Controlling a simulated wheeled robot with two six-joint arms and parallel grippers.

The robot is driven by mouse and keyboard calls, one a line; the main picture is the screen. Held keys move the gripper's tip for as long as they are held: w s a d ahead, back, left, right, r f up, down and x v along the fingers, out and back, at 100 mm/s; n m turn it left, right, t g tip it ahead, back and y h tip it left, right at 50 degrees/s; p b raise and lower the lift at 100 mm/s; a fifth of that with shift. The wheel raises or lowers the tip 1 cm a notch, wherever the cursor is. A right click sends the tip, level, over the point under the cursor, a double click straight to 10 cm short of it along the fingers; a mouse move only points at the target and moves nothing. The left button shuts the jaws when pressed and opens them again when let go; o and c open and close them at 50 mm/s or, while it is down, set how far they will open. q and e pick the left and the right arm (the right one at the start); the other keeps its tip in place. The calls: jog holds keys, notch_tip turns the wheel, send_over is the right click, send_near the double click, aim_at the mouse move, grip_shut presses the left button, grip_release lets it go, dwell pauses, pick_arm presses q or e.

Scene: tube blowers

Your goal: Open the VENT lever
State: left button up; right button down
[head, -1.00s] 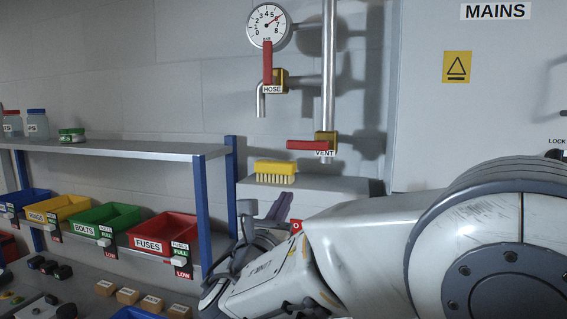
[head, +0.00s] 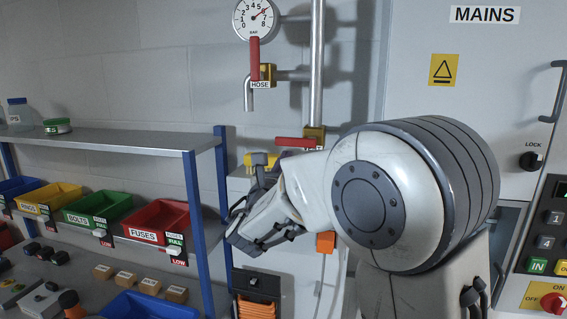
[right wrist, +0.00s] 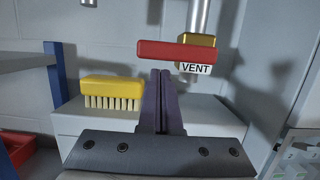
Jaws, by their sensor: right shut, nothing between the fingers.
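The VENT lever (head: 293,142) is a red bar lying level, pointing left from its brass valve (head: 315,133) on a vertical steel pipe. It also shows in the right wrist view (right wrist: 172,50), with the VENT label at its right end. My right gripper (head: 273,162) is just below the lever in the head view, partly hidden by my own arm. In the right wrist view its dark fingers (right wrist: 160,72) are shut together and empty, tips just under the red bar. I cannot tell whether they touch it. My left gripper is not in view.
A yellow brush (right wrist: 112,92) lies on the grey ledge left of the fingers. The HOSE lever (head: 254,58) stands upright under a gauge (head: 256,17). A shelf with a blue post (head: 194,205) is at left, the MAINS cabinet (head: 420,95) at right.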

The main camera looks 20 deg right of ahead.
jog(key=shift+r, duration=0.25)
jog(key=shift+w+a+m+b, duration=0.1)
jog(key=shift+m+b, duration=0.3)
jog(key=shift+b, duration=0.2)
jog(key=shift+r, duration=0.1)
